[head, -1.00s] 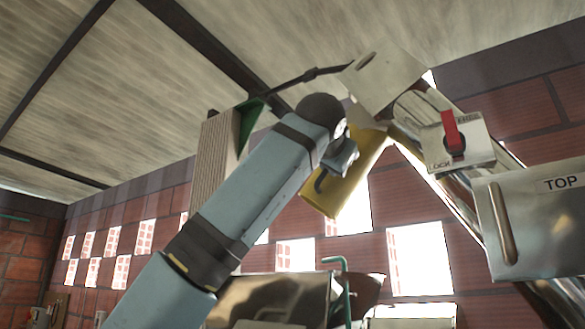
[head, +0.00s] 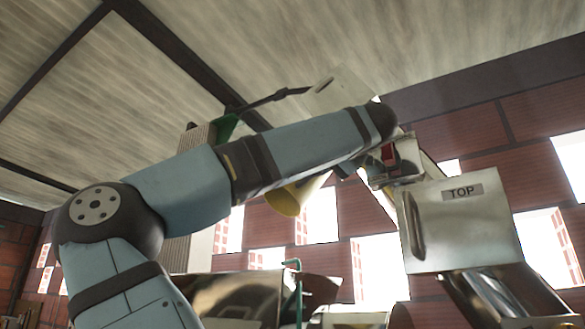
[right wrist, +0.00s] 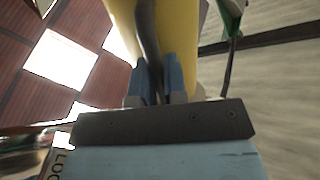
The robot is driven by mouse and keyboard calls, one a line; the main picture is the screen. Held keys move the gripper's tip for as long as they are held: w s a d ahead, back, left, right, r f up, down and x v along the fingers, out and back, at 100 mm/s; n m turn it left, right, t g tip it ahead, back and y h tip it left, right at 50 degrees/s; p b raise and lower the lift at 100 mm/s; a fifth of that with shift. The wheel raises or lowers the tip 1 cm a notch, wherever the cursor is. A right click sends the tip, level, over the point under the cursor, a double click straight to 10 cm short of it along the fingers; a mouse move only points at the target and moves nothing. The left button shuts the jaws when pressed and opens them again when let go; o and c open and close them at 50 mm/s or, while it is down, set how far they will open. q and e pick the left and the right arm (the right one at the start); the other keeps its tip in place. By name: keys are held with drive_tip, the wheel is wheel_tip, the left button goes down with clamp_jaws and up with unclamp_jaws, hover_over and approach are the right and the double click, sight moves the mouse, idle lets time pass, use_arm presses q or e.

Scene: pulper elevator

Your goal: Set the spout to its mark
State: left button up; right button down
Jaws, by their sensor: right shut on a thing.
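The yellow spout (head: 292,198) hangs below a pale box and is partly hidden behind my arm in the head view. It fills the upper middle of the right wrist view (right wrist: 186,40). A dark curved handle (right wrist: 147,28) runs along it. My right gripper (right wrist: 158,72) has its blue fingers shut on this handle. In the head view the gripper is mostly hidden behind the end of my arm. I cannot make out the spout's mark. My left gripper is not seen.
A plate with a red switch (head: 390,157) sits close to my wrist. A metal panel marked TOP (head: 462,225) is to its right. The pale box (head: 340,90) and a green funnel (head: 226,128) are above. A green pipe (head: 297,285) stands below.

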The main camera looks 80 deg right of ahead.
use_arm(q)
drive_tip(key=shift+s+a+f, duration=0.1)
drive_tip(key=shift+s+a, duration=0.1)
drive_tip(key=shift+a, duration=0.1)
use_arm(e)
drive_tip(key=shift+s+r+n+t+y, duration=0.15)
drive_tip(key=shift+s+n+t+y, duration=0.15)
drive_tip(key=c, duration=1.2)
unclamp_jaws()
drive_tip(key=shift+s, duration=0.15)
